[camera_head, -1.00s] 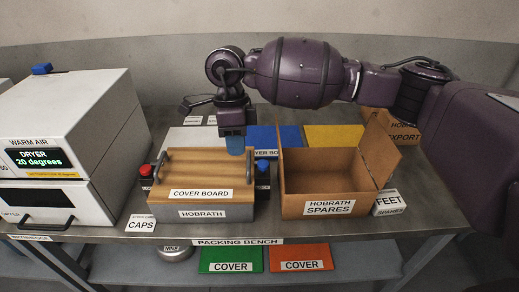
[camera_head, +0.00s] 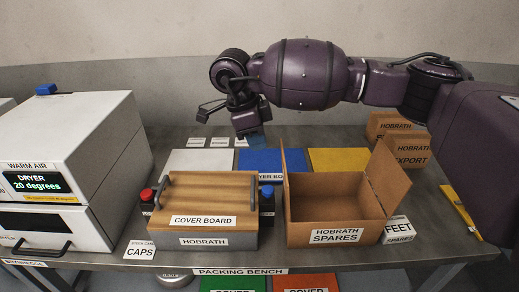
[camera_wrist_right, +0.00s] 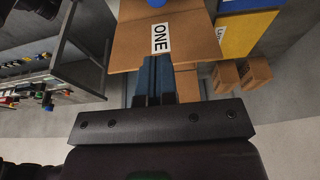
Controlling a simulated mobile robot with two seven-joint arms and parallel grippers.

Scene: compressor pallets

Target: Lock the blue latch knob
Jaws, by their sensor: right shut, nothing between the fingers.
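The blue latch knob (camera_head: 267,192) stands upright at the right side of the grey HOBRATH case (camera_head: 217,241). The wooden cover board (camera_head: 203,205) with two dark handles lies on the case. A red knob (camera_head: 146,194) is at the case's left side. My right gripper (camera_head: 256,143) is behind and above the case, tilted, apart from the blue knob. Its blue fingers are shut and empty, and show in the right wrist view (camera_wrist_right: 155,82). A blue bit (camera_wrist_right: 156,3) at the top edge there is cut off, and I cannot tell what it is. My left gripper is not in view.
An open SPARES carton (camera_head: 337,222) stands just right of the blue knob, its flap raised. The white dryer (camera_head: 62,165) is at the left. White, blue (camera_head: 272,161) and yellow (camera_head: 338,159) flat panels lie behind. HOBRATH cartons (camera_head: 402,148) stand at the back right.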

